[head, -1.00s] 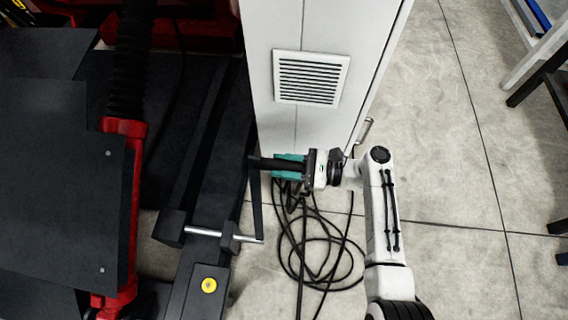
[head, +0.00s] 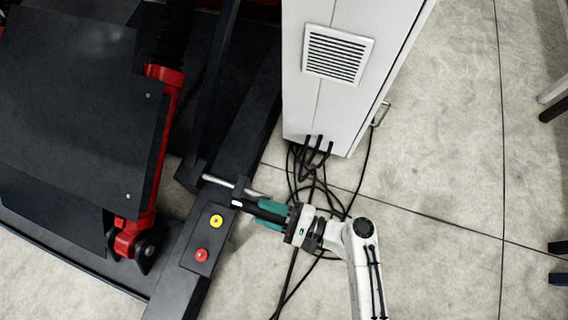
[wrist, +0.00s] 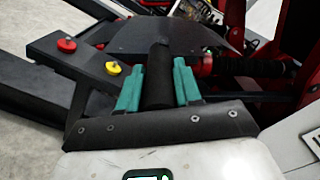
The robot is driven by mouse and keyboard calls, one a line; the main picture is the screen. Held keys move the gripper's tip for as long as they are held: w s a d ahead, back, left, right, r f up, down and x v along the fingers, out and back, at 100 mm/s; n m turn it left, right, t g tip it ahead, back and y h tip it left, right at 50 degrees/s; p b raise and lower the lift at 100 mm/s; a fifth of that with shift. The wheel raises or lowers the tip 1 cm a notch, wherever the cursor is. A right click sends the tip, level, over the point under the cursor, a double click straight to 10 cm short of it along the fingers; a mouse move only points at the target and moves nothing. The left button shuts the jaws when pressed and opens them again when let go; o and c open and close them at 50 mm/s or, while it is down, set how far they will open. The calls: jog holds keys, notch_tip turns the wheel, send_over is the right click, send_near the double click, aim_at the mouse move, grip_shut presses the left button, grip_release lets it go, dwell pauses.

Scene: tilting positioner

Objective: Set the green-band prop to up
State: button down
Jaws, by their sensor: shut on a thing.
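My gripper (head: 264,213) is low beside the dark frame of the positioner, its teal fingers on both sides of a black round handle (head: 243,205). In the wrist view the handle (wrist: 160,75) stands between the two teal fingers, and my gripper (wrist: 158,72) is shut on it. A bare metal rod (head: 218,181) sticks out of the frame just behind the handle. I see no green band on the handle; the fingers cover part of it. How the handle joins the rod is mostly hidden.
A yellow button (head: 216,221) and a red button (head: 201,255) sit on the frame (head: 180,285) near the handle. A white cabinet (head: 340,95) stands behind, with black cables (head: 318,185) coiled on the floor.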

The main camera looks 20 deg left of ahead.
jog(key=s+f+n+b, duration=0.5)
jog(key=s+f+b, duration=0.5)
jog(key=s, duration=0.8)
jog(key=s+f+n+b, duration=0.2)
jog(key=s+f+b, duration=0.3)
jog(key=f, duration=0.4)
jog(key=s+f+n+b, duration=0.2)
jog(key=s+f+b, duration=0.2)
jog(key=f+b, duration=0.4)
jog(key=shift+s+a+f, duration=0.4)
jog(key=shift+a+f, duration=0.05)
jog(key=shift+f, duration=0.1)
jog(key=c, duration=1.1)
grip_release()
jog(key=o, duration=0.3)
